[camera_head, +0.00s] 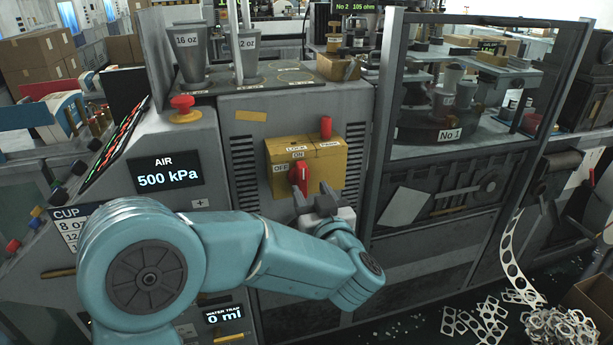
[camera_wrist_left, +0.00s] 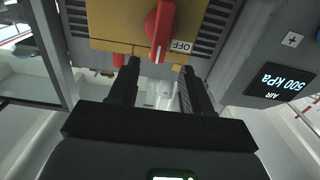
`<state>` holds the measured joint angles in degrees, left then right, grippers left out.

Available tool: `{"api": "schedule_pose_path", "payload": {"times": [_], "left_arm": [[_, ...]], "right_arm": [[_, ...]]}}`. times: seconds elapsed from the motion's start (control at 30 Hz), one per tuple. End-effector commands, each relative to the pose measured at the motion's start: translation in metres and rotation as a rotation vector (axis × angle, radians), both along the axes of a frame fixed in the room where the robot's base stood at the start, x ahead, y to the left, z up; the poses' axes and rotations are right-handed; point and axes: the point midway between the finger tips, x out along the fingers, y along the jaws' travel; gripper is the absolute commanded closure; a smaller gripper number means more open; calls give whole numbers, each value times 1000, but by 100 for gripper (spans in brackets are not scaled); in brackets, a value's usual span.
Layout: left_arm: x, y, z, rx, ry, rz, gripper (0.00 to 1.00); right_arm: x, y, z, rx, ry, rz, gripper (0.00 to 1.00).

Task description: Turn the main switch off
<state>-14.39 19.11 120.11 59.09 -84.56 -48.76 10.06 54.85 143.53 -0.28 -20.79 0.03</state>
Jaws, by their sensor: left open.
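The main switch is a red rotary knob (camera_head: 299,178) on a yellow panel (camera_head: 334,164) labelled OFF, ON and LOCK. Its handle stands nearly upright, pointing toward the ON label, with OFF to its left. My left gripper (camera_head: 312,196) is open and empty just below and in front of the knob, partly overlapping the panel's lower edge. In the left wrist view the knob (camera_wrist_left: 161,25) appears beyond the two spread fingers (camera_wrist_left: 158,68), between their lines, with the OFF label (camera_wrist_left: 182,46) beside it. The fingers appear clear of the knob. My right gripper is not in view.
A red push button (camera_head: 183,105) and an AIR display (camera_head: 164,174) are to the left. A framed machine guard (camera_head: 384,130) rises to the right. Punched scrap (camera_head: 560,328) lies on the floor.

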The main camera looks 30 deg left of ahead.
Motion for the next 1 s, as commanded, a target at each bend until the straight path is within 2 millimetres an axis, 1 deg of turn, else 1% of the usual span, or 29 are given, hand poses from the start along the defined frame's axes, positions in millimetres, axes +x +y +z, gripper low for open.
{"api": "schedule_pose_path", "payload": {"times": [0.03,0.1,0.2,0.3,0.5,0.7,0.73,0.77,0.8,0.87,0.9,1.0], "left_arm": [[8,10,0,-1,2,5,51],[18,21,0,-1,2,3,51],[29,33,0,0,1,2,51],[38,41,0,-1,1,-1,51],[46,46,-1,0,1,-3,51],[46,46,-1,-1,1,-3,51],[46,46,-1,-1,1,-3,54],[46,46,-1,-1,1,-3,64],[46,46,-1,-1,1,-3,77],[46,45,-1,-1,1,-3,97],[46,45,-1,-1,1,-3,100],[46,46,-1,-1,1,-3,100]], "right_arm": [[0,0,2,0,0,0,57],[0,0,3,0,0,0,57],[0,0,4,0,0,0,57],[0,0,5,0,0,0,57],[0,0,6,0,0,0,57],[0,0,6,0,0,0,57],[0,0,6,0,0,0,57],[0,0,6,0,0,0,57],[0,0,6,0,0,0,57],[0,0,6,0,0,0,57],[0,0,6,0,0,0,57],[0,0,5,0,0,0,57]]}}
